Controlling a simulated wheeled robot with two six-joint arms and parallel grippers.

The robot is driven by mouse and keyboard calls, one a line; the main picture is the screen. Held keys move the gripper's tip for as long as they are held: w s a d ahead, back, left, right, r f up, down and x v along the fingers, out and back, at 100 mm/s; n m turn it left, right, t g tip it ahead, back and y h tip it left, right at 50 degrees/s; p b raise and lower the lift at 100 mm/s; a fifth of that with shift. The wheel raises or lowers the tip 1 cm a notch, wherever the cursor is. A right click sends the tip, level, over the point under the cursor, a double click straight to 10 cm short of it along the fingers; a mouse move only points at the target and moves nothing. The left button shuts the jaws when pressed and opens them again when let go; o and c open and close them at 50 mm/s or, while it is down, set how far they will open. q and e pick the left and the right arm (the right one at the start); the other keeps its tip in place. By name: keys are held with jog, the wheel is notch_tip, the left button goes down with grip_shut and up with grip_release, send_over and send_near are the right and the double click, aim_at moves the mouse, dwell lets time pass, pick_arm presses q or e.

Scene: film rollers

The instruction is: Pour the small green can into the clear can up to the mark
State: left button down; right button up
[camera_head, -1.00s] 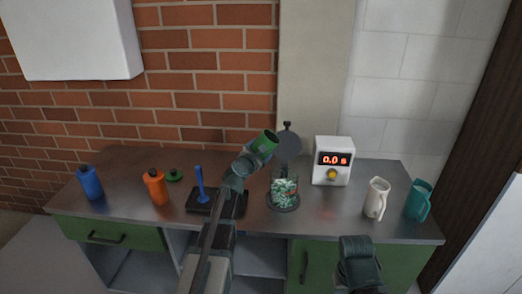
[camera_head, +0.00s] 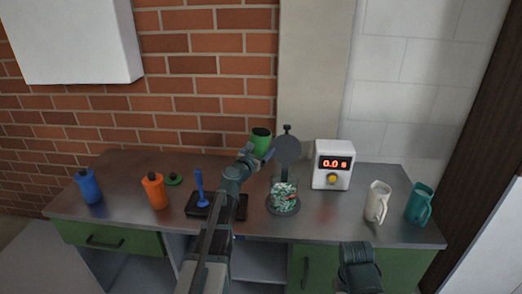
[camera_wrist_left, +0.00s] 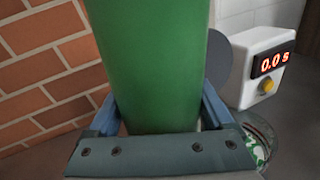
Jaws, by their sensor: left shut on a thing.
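The small green can (camera_head: 261,141) is in the grip of my left gripper (camera_head: 255,155), above the counter, just left of and higher than the clear can. It stands nearly upright with a slight tilt; its contents cannot be seen. In the left wrist view the green can (camera_wrist_left: 152,60) fills the middle between the fingers. The clear can (camera_head: 283,195) stands on the counter with pale green and whitish pieces in it; I cannot make out the mark clearly. Its edge shows at lower right in the wrist view (camera_wrist_left: 258,140). My right gripper (camera_head: 357,262) is low in front; its jaws are unclear.
A grey disc (camera_head: 287,149) rises behind the clear can. A white timer (camera_head: 333,165) reads 0.0 s. A cream jug (camera_head: 377,202) and teal jug (camera_head: 419,203) stand right. Blue (camera_head: 88,186) and orange (camera_head: 155,191) bottles, a green cap (camera_head: 174,179) and a dark tray (camera_head: 241,206) are left.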

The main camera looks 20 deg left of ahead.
aim_at(261, 133)
pick_arm(q)
jog(key=shift+n+t, duration=0.3)
jog(key=shift+n, duration=0.6)
jog(key=shift+r+p, duration=2.5)
jog(key=shift+r, duration=0.5)
